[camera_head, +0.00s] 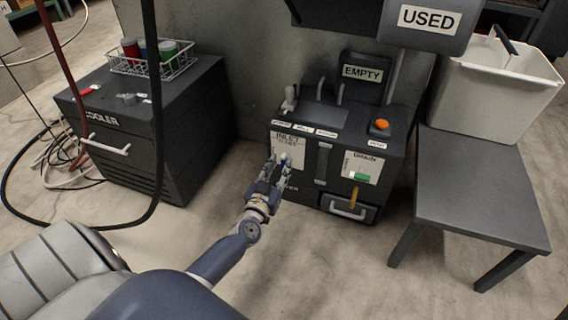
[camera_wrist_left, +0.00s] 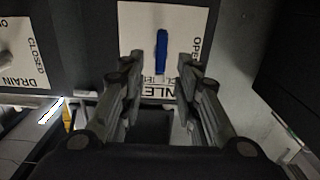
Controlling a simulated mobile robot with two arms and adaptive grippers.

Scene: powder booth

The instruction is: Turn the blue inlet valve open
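The blue inlet valve handle (camera_wrist_left: 162,52) sits on a white panel lettered INLET and OPEN (camera_wrist_left: 128,50) in the left wrist view. It stands lengthwise up and down in that picture. In the head view a little of the blue handle (camera_head: 283,158) shows at the front of the dark machine. My left gripper (camera_wrist_left: 162,70) is open, with one finger on each side of the handle and gaps visible between. In the head view my left gripper (camera_head: 275,168) is in front of the inlet panel (camera_head: 288,139) and partly hides it. My right gripper is not in view.
A dark cooler (camera_head: 178,135) with cables stands left. A grey table (camera_head: 480,185) with a white bin (camera_head: 495,95) stands right.

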